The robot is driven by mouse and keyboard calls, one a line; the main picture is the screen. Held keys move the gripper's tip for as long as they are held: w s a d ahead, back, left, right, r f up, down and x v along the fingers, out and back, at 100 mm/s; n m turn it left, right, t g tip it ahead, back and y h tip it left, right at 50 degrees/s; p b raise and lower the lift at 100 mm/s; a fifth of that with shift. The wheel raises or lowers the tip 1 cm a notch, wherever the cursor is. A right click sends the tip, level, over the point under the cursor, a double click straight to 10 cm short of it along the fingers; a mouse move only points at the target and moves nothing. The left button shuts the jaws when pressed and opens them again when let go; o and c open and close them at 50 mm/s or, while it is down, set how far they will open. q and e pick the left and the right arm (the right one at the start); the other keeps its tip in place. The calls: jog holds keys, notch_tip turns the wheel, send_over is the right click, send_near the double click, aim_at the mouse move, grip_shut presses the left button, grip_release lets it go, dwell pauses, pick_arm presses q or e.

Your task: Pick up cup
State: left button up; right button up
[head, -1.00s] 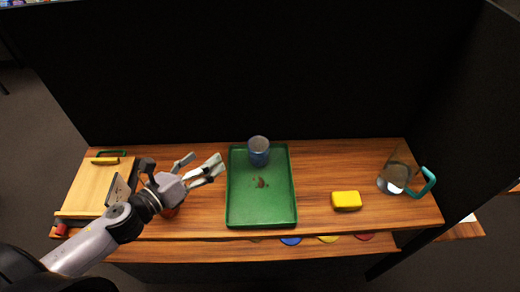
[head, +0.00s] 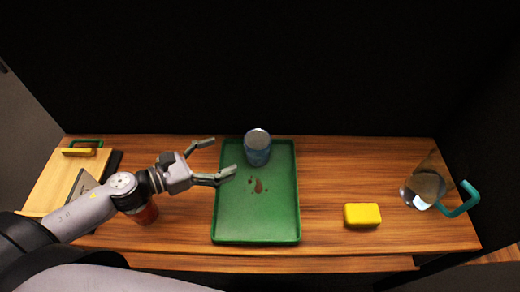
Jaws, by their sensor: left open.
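The blue cup (head: 257,150) stands upright at the back of the green tray (head: 258,225), near the tray's rear edge. My left gripper (head: 225,158) is open and empty, just left of the cup. Its two fingers point right toward the cup, one farther back and one nearer over the tray's left edge. A gap shows between the fingertips and the cup. My right gripper is not in view.
Brown spots (head: 258,186) lie on the tray. A yellow sponge (head: 362,215) and a clear pitcher with a teal handle (head: 460,199) stand to the right. A cutting board (head: 62,178) lies left. A red object (head: 146,213) is partly under my arm.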

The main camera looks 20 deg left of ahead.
aim_at(246, 146)
pick_arm(q)
jog(key=shift+w+d+r+p, duration=0.1)
jog(key=shift+w+d+p, duration=0.2)
jog(key=shift+w+d, duration=0.15)
jog(key=p+x, duration=0.1)
jog(key=x, duration=0.3)
jog(key=shift+w+d+f+p, duration=0.25)
jog(key=shift+w+d+p, duration=0.2)
jog(key=shift+w+d+r+p, duration=0.1)
jog(key=shift+w+d+p, duration=0.25)
jog(key=shift+w, duration=0.1)
jog(key=p+x, duration=0.1)
jog(key=x, duration=0.2)
jog(key=shift+w, duration=0.15)
jog(key=shift+w+d, duration=0.3)
jog(key=shift+f, duration=0.25)
jog(key=shift+c, duration=0.4)
jog(key=c, duration=1.3)
